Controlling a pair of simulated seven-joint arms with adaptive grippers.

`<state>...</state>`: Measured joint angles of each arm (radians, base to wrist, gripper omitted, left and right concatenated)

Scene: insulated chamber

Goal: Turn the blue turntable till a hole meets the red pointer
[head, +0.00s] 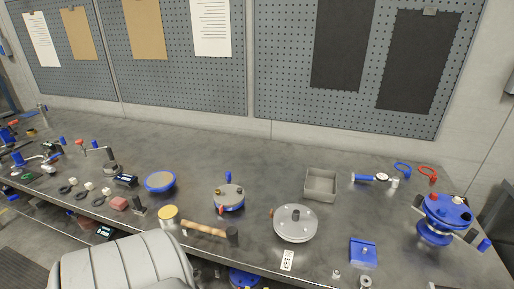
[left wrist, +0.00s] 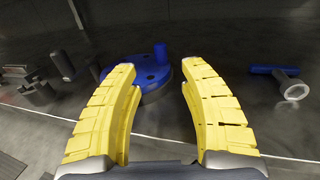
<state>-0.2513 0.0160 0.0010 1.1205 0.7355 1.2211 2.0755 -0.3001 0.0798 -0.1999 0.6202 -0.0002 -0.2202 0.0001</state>
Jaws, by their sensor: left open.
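My left gripper (left wrist: 158,68) is open, its two yellow fingers spread in the left wrist view. Beyond and between the fingertips is a round blue disc (left wrist: 148,76) with a short upright blue peg (left wrist: 160,53); its near side is partly covered by the fingers. Nothing is held. In the head view a blue round device (head: 440,212) with dark spots on top and a small red spot stands at the right end of the bench. I cannot tell whether it is the same disc. No red pointer is clear in the wrist view. Neither gripper shows in the head view.
A blue rod with a pale ring (left wrist: 285,82) lies right of the disc. The back of the bench is mostly clear.

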